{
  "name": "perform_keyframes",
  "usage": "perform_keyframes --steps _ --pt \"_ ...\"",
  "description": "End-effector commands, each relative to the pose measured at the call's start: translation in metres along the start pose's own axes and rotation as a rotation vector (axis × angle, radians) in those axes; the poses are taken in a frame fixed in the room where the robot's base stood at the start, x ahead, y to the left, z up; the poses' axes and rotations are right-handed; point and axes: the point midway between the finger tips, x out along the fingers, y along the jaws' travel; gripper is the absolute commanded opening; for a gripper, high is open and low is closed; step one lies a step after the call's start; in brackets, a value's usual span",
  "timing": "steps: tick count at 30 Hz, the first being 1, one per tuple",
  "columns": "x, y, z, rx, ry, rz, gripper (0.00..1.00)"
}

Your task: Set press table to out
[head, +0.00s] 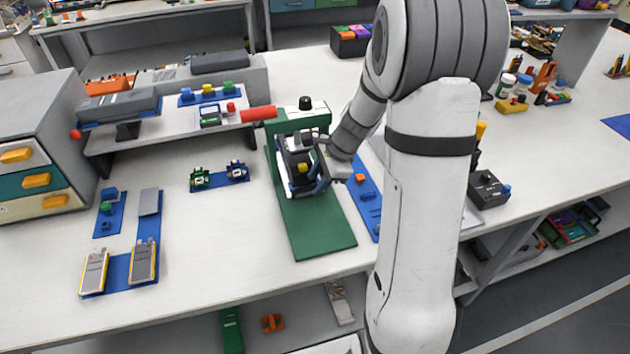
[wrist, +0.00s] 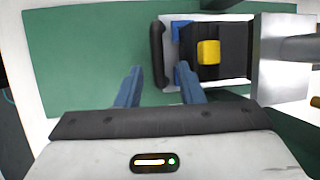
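The press stands on a green base plate (head: 318,232), with a green head and a black knob (head: 305,103) at its back. Its press table (head: 286,180) is a pale plate carrying a black block with a yellow top, and it also shows in the wrist view (wrist: 167,84). A black bar handle (wrist: 157,50) runs along the table's outer edge. My gripper (wrist: 159,74) is open, its two blue fingers one on each side of the handle's near end in the picture, with gaps visible. I cannot tell whether they are level with it. In the head view, my gripper (head: 322,172) partly hides the table.
A red lever (head: 259,114) juts left from the press. A blue plate (head: 366,208) lies right of the base. Pouch cells (head: 95,270) lie on blue fixtures at left. A black box (head: 488,190) stands at right. The bench in front of the green base is clear.

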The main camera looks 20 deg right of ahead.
Motion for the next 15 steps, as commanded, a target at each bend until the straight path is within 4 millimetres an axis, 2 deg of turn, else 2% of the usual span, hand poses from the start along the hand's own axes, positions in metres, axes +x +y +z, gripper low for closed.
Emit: perform_keyframes --steps 10,15 --pt "0.0056 0.0004 -0.0018 0.003 0.001 -0.002 0.34" --pt "0.0054 0.0004 -0.002 0.004 0.001 -0.002 0.21"
